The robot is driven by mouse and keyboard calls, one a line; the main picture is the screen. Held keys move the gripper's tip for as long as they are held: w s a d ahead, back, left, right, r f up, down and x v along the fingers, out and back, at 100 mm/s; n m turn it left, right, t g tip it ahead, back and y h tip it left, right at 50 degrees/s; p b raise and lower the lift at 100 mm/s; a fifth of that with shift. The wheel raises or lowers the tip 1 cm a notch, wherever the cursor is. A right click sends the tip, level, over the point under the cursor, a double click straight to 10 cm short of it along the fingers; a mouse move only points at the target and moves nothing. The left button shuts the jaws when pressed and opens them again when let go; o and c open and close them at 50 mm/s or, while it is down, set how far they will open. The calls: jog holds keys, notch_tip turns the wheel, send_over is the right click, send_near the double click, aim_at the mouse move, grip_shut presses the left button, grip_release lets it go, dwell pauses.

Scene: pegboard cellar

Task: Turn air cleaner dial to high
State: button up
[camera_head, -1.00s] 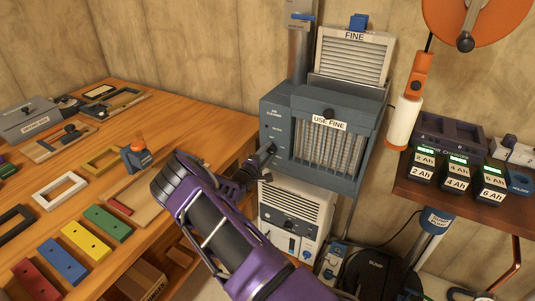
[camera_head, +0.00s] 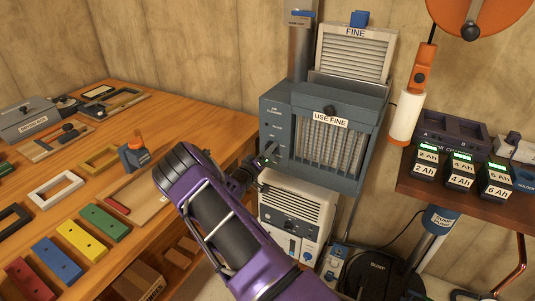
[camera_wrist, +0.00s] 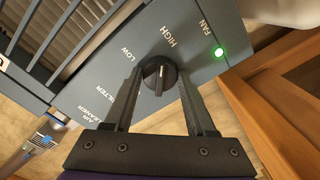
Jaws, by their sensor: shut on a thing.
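The air cleaner (camera_head: 277,116) is a blue-grey box on the wall side, with a filter front labelled "USE FINE". Its black dial (camera_wrist: 160,78) shows in the wrist view, with LOW, HIGH and FAN printed around it. A pale mark runs across the dial, but I cannot tell for sure which word it points to. My gripper (camera_wrist: 160,72) is shut on the dial, one finger on each side. In the head view my gripper (camera_head: 266,155) reaches the left panel of the cleaner, and the dial is hidden there.
A green light (camera_wrist: 219,51) glows beside FAN. A wooden workbench (camera_head: 195,120) with coloured blocks and frames lies left of my arm. A white unit (camera_head: 290,222) stands below the cleaner. A battery charger (camera_head: 450,135) sits on the right shelf. A FINE filter (camera_head: 353,55) stands on top.

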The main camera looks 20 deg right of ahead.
jog(key=shift+m, duration=0.6)
jog(key=shift+b, duration=0.3)
jog(key=o, duration=1.4)
jog(key=shift+c, duration=0.2)
jog(key=shift+s+a, duration=0.1)
jog(key=p+v, duration=0.1)
jog(key=v, duration=1.6)
jog(key=shift+a, duration=0.15)
